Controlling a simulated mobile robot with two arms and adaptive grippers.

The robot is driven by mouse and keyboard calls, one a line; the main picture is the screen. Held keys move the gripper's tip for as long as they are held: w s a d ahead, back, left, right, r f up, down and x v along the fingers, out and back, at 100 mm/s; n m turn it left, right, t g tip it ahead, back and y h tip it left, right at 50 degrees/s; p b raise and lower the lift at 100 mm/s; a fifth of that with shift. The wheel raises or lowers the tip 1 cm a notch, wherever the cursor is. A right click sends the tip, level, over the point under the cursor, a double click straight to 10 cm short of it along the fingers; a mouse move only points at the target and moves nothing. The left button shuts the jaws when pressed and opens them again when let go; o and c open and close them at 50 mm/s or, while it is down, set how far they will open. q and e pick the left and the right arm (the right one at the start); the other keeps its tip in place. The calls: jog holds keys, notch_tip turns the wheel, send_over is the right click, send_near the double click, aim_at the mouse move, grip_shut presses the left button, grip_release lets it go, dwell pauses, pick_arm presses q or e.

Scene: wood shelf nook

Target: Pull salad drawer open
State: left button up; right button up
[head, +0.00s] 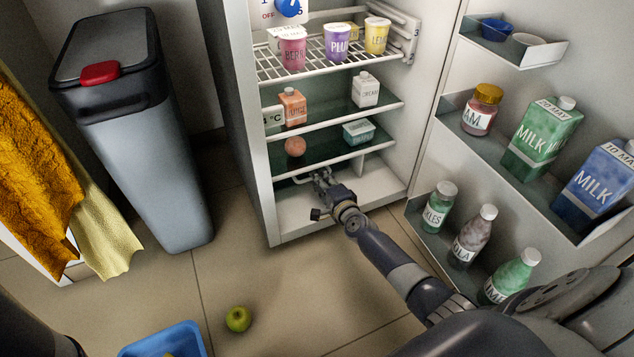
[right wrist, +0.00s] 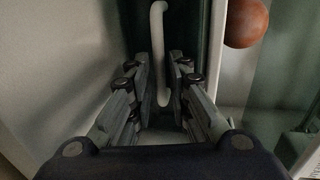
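The salad drawer sits low in the open fridge, under the lowest glass shelf (head: 330,146). Its white bar handle (head: 302,180) shows at the left of my right gripper (head: 322,180) in the head view. The gripper and the dim light hide much of the drawer front. The fingers look apart, with narrow gaps beside the handle. My left gripper is not in view.
A peach-coloured round fruit (head: 295,146) and a teal tub (head: 358,131) are on shelves above. The open fridge door (head: 425,120) with bottles and cartons stands right. A grey bin (head: 150,150) stands left. A green apple (head: 238,319) and blue container (head: 165,341) are at the front.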

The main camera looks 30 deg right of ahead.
jog(key=shift+b+x, duration=0.5)
jog(key=shift+x, duration=0.8)
grip_shut()
